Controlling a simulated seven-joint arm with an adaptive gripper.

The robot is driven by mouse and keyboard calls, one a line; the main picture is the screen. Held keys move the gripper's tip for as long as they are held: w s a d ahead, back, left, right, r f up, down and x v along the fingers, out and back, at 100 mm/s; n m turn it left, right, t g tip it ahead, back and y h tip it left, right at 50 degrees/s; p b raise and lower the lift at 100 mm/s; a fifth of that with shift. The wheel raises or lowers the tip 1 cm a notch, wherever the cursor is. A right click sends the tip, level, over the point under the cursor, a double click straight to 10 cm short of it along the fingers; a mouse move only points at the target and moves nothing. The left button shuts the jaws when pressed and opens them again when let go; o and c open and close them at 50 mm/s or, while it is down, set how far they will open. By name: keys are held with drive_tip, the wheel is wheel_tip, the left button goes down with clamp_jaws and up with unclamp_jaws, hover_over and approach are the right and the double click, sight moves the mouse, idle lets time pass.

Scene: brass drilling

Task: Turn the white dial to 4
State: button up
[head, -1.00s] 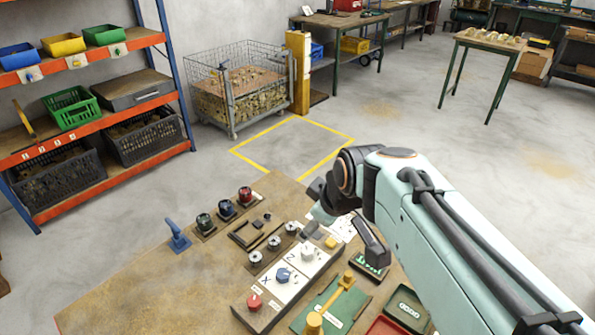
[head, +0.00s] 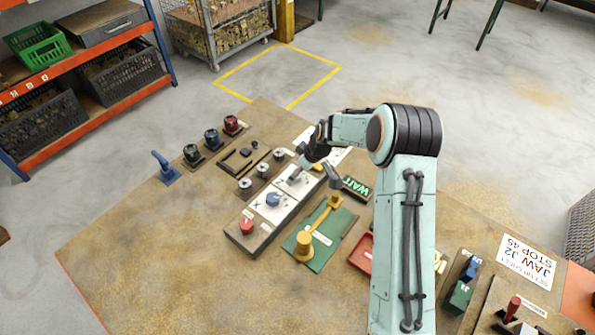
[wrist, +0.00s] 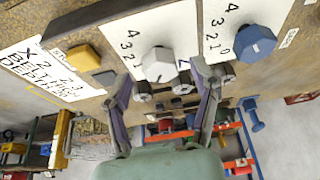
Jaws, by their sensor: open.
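The white dial (wrist: 158,64) is a faceted knob on a white plate with the numbers 4, 3, 2 and 1 beside it. Which number it points to I cannot tell. My gripper (wrist: 163,75) is open, with one finger on each side of the dial's near edge in the wrist view; contact is not clear. In the head view my gripper (head: 302,163) is over the far end of the control panel, and the white dial is largely hidden there. The blue dial (wrist: 255,43) is on the neighbouring plate; it also shows in the head view (head: 273,199).
A red knob (head: 247,227) is at the panel's near end. A yellow block (wrist: 83,58) and a written note (wrist: 45,60) lie beside the white plate. A green board (head: 318,238) with a yellow lever and a WAIT display (head: 357,187) are to the right.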

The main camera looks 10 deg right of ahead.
drive_tip(key=shift+w+a+f, duration=0.1)
drive_tip(key=shift+a+f, duration=0.1)
drive_tip(key=shift+f, duration=0.25)
clamp_jaws()
